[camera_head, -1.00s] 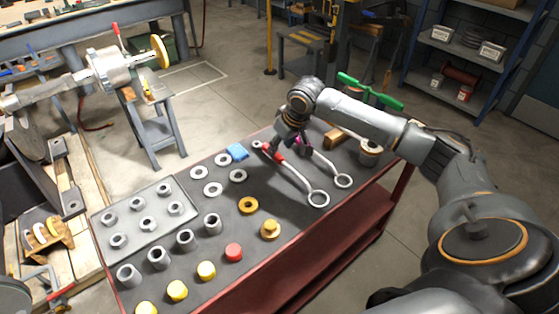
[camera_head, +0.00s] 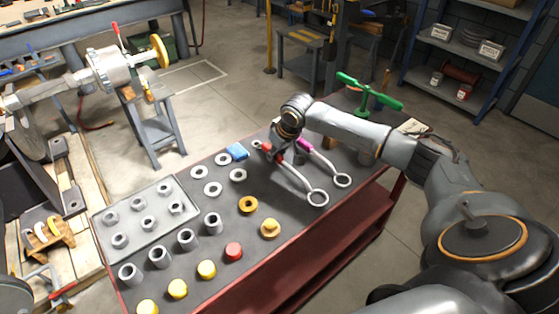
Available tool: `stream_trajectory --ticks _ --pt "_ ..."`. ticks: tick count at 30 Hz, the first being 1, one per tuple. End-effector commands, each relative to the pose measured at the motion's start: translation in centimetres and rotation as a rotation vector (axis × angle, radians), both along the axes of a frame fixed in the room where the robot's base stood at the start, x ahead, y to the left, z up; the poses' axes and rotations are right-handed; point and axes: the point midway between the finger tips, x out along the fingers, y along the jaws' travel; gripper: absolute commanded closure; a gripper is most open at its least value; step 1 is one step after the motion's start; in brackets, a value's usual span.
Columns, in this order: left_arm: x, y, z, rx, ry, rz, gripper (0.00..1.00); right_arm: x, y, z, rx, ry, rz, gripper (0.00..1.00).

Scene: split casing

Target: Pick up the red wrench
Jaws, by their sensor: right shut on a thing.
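The red wrench (camera_head: 294,178) lies along the table's far part, with a red band near its far end and a ring at its near end. My right gripper (camera_head: 276,153) points down at the red band and is shut on the wrench there. The fingertips are small and partly hidden. I cannot tell whether the wrench is clear of the table top. A second wrench with a magenta band (camera_head: 305,145) lies just to the right, close to the gripper. My left gripper is not in view.
A green-handled tool (camera_head: 369,92) stands behind my right forearm.

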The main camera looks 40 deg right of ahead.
Motion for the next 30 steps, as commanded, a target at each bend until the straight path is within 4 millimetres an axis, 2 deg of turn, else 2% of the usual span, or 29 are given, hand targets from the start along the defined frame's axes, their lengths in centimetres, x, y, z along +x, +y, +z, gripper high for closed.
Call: stream_trajectory --ticks 13,17,20,29,30 --pt "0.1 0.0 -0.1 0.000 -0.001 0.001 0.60 0.1 0.0 0.5 0.000 -0.004 0.000 1.00" --pt "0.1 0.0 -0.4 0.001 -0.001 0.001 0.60 0.1 0.0 1.6 0.000 -0.005 0.000 1.00" --pt "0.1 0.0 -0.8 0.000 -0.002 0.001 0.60 0.2 0.0 3.1 0.001 -0.008 0.000 1.00" --pt "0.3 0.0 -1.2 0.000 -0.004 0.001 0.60 -1.0 5.4 9.7 0.003 -0.010 0.005 1.00" --pt "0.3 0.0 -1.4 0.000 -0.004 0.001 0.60 -1.4 6.6 9.8 0.003 -0.006 0.007 1.00"
